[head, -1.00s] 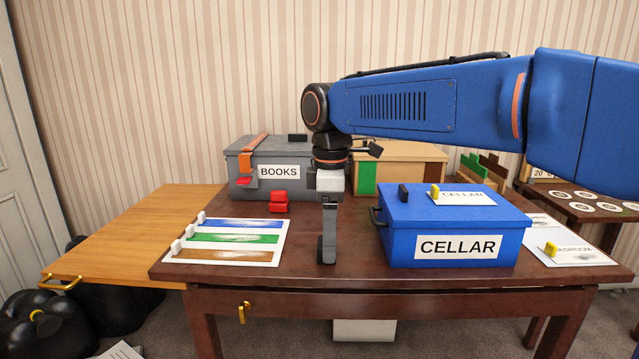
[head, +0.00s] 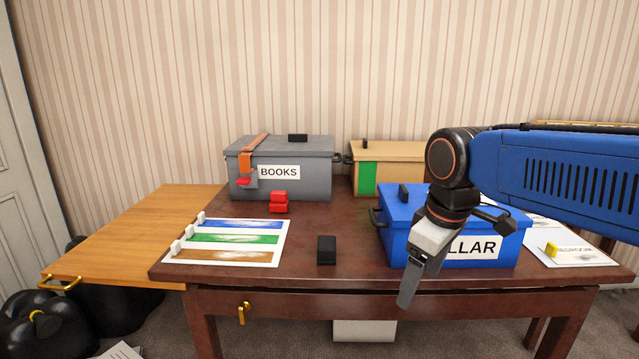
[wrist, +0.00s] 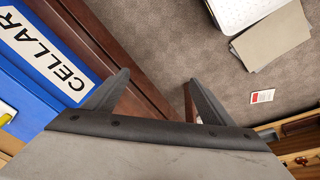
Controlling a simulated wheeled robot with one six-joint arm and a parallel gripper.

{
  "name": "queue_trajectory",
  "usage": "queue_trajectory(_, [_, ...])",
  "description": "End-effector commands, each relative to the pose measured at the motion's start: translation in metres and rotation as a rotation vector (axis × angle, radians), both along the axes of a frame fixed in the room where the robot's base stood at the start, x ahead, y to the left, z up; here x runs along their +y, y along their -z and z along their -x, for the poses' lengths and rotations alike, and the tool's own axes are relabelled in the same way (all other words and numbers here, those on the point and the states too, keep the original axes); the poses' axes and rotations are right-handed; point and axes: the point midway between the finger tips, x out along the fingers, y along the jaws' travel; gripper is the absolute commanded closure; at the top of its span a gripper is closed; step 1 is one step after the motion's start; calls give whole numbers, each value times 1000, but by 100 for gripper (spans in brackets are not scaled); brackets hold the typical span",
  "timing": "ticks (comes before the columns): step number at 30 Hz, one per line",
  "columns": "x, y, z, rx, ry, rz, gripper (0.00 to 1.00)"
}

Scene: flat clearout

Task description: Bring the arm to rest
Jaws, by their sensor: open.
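My gripper (head: 407,290) hangs in front of the blue CELLAR box (head: 395,248), over the front edge of the dark table (head: 270,265). In the head view it covers part of the box's label. In the wrist view its two fingers (wrist: 155,100) are apart with nothing between them; the table edge and the carpet show below. The CELLAR box also shows at the left of the wrist view (wrist: 25,85).
A grey BOOKS box (head: 310,185) and a tan box (head: 400,172) stand at the back. A small black block (head: 326,250), red blocks (head: 279,203) and a striped card (head: 175,248) lie on the table. A wooden leaf (head: 130,230) extends left. Black bags (head: 35,320) lie on the floor.

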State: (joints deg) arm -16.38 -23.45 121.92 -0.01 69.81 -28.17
Motion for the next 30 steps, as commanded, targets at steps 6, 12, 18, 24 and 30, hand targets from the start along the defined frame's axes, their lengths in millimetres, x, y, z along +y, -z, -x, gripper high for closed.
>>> queue_trajectory(6, [-49,35,47,-69,292,-61,23])
queue_trajectory(12, [-80,72,88,-130,542,-121,23])
queue_trajectory(18, [-96,100,113,-172,704,-165,23])
queue_trajectory(24, [-99,108,119,-185,750,-179,23])
queue_trajectory(30, [-99,108,119,-185,750,-179,23])
